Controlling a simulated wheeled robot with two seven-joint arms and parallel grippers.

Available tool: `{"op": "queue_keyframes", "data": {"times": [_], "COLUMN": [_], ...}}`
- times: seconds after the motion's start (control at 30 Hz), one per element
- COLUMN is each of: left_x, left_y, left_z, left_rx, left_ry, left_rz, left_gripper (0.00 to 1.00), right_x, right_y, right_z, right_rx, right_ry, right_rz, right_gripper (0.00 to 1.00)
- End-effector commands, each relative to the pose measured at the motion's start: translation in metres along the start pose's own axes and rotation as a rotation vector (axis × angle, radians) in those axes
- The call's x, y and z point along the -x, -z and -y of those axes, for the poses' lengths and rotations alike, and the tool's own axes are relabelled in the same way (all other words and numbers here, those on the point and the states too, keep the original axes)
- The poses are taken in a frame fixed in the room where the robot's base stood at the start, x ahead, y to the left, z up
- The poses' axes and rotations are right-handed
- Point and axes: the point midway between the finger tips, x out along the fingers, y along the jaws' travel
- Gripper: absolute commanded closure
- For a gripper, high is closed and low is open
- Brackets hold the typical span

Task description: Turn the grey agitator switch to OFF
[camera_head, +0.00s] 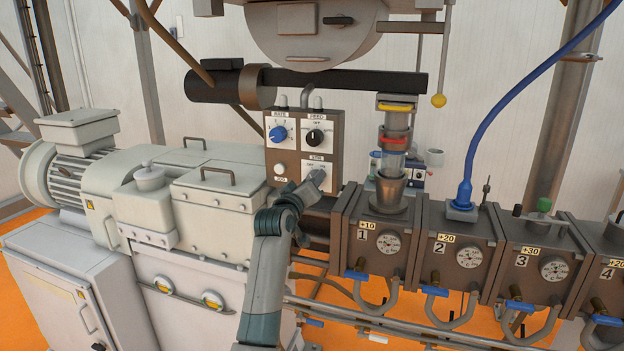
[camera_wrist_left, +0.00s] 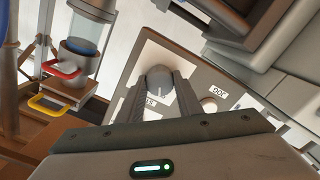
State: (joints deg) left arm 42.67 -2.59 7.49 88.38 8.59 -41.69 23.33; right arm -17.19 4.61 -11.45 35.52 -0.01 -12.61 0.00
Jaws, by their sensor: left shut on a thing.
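The grey agitator switch (camera_wrist_left: 159,76) is a round knob on a white plate, low on the right of the brown control box (camera_head: 334,134). In the left wrist view its white pointer line runs toward the gripper side. My left gripper (camera_head: 316,182) reaches up to this plate and is shut on the knob, with a dark finger on each side in the left wrist view. In the head view the fingers largely hide the knob, so its setting there is hard to read. My right gripper is in neither view.
A blue knob (camera_head: 278,133) and a black knob (camera_head: 315,137) sit above on the same box, and a white button (camera_head: 279,169) sits left of the switch. The glass feed column (camera_head: 393,150) and barrel block (camera_head: 376,245) stand close at right. The pale gearbox (camera_head: 215,190) is at left.

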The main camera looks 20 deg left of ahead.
Motion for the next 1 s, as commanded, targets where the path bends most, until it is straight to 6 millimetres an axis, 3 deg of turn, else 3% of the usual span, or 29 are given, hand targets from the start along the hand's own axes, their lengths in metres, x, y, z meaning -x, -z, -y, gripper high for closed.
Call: {"op": "queue_keyframes", "data": {"times": [0.67, 0.7, 0.77, 1.0], "left_x": [0.0, 0.0, 0.0, 0.0], "left_y": [0.0003, 0.0003, 0.0003, 0.0003], "left_z": [0.0001, 0.0, 0.0, 0.0], "left_rx": [0.096, 0.096, 0.095, 0.094], "left_ry": [0.0, 0.0, 0.0, 0.0], "left_rz": [-0.001, -0.001, -0.001, 0.0], "left_gripper": [0.9, 0.63, 0.49, 0.49], "right_x": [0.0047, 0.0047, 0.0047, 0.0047], "right_y": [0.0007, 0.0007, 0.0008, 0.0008], "right_z": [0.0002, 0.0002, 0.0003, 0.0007], "right_rx": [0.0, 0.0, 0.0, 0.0], "right_ry": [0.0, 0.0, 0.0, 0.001], "right_rz": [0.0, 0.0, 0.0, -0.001], "right_gripper": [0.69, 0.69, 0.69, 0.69]}}
